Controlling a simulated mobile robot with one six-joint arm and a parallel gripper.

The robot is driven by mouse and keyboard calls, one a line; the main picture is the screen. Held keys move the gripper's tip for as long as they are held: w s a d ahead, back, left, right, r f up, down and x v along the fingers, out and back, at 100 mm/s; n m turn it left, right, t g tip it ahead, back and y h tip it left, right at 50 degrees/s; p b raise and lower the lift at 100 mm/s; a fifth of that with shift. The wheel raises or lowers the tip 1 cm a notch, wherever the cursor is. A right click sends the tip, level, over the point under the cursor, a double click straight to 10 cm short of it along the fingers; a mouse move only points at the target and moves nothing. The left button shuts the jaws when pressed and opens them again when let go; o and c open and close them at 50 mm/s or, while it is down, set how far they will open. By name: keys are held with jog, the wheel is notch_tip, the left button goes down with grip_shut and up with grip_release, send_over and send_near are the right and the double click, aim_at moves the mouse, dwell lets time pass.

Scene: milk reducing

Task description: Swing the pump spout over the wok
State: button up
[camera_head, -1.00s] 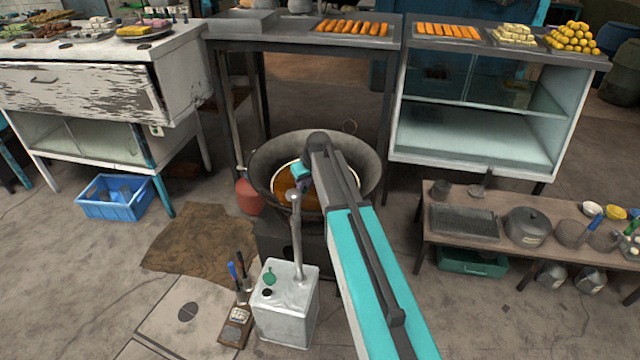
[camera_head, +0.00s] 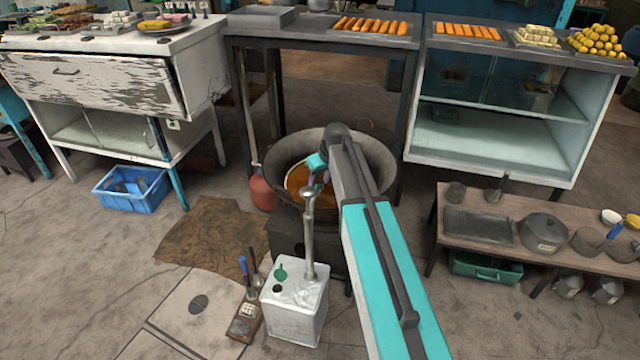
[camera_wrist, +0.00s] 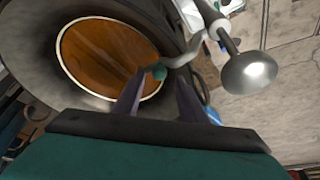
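The wok (camera_head: 372,158) holds brown-orange oil (camera_head: 297,180), which fills much of the wrist view's upper left (camera_wrist: 100,50). A white tin (camera_head: 293,310) stands in front of it with an upright metal pump (camera_head: 309,235) on top. In the wrist view the pump's round knob (camera_wrist: 248,75) is at the right. Its thin pale spout (camera_wrist: 186,58) bends left to a green tip (camera_wrist: 158,72) that overlaps the oil's right edge. My gripper (camera_wrist: 160,74) has its two fingers apart, one each side of the green tip; I cannot tell whether they touch it. In the head view my gripper is partly hidden.
A red gas bottle (camera_head: 262,192) stands left of the wok. Tools (camera_head: 246,275) stand left of the tin. A low bench (camera_head: 452,240) with pots is at the right. Cabinets and a table (camera_head: 290,30) stand behind. A brown mat (camera_head: 215,235) lies on the floor at left.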

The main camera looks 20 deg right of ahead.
jog(key=b+v, duration=0.1)
jog(key=v, duration=1)
jog(key=shift+s+d+f, duration=0.1)
jog(key=shift+s+f, duration=0.05)
